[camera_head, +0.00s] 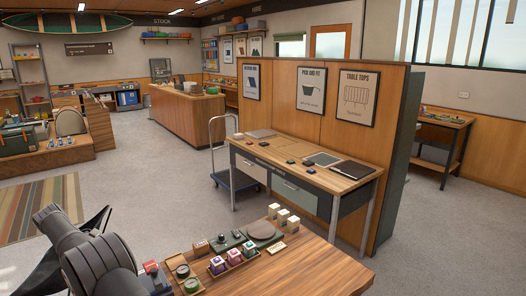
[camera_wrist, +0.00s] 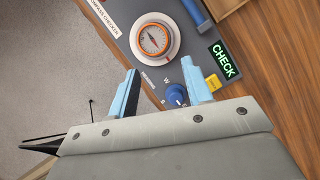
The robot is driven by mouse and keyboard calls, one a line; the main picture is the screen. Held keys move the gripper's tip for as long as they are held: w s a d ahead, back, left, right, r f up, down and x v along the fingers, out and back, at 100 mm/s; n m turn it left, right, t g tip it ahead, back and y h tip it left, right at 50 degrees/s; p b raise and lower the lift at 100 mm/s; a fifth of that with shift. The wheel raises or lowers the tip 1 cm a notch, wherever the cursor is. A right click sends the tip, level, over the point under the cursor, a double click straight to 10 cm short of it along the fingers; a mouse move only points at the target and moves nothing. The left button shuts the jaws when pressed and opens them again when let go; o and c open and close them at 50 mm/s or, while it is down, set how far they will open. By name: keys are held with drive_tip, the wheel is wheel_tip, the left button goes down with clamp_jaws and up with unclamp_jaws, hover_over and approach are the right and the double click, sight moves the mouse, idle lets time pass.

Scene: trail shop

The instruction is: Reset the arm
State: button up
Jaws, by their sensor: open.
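My gripper (camera_wrist: 160,67) shows in the wrist view with its two light blue fingers spread apart and nothing between them. It is above a grey compass checker panel (camera_wrist: 203,40). A compass (camera_wrist: 153,40) with an orange ring sits in a white round mount on the panel, beyond the fingertips. A blue knob (camera_wrist: 176,95) is on the panel, lower in the picture and between the fingers' lines. In the head view my arm fills the lower left, and the gripper's fingers cannot be made out there.
A desk (camera_head: 345,182) stands behind, before a poster partition (camera_head: 312,125). Grey floor (camera_head: 150,180) is open at left.

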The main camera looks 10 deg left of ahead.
drive_tip(key=s+a+f, duration=0.1)
drive_tip(key=a, duration=0.1)
drive_tip(key=s+a+f, duration=0.1)
drive_tip(key=a+f, duration=0.1)
drive_tip(key=s+a+f, duration=0.1)
drive_tip(key=a, duration=0.1)
drive_tip(key=shift+s+f, duration=0.1)
drive_tip(key=shift+f, duration=0.05)
wheel_tip(320, 180, down, 4)
drive_tip(key=shift+d+r, duration=0.15)
drive_tip(key=shift+r, duration=0.05)
drive_tip(key=n+t, duration=0.1)
drive_tip(key=n, duration=0.2)
drive_tip(key=n+t+y, duration=0.1)
drive_tip(key=n, duration=0.2)
drive_tip(key=shift+s+d+n, duration=0.1)
drive_tip(key=shift+n, duration=0.2)
drive_tip(key=n+y, duration=0.1)
drive_tip(key=n, duration=0.2)
drive_tip(key=n+y, duration=0.1)
drive_tip(key=n, duration=0.2)
drive_tip(key=shift+d+n+t+y, duration=0.15)
drive_tip(key=shift+n+t+y, duration=0.15)
drive_tip(key=shift+t+y, duration=0.1)
drive_tip(key=shift+o, duration=0.2)
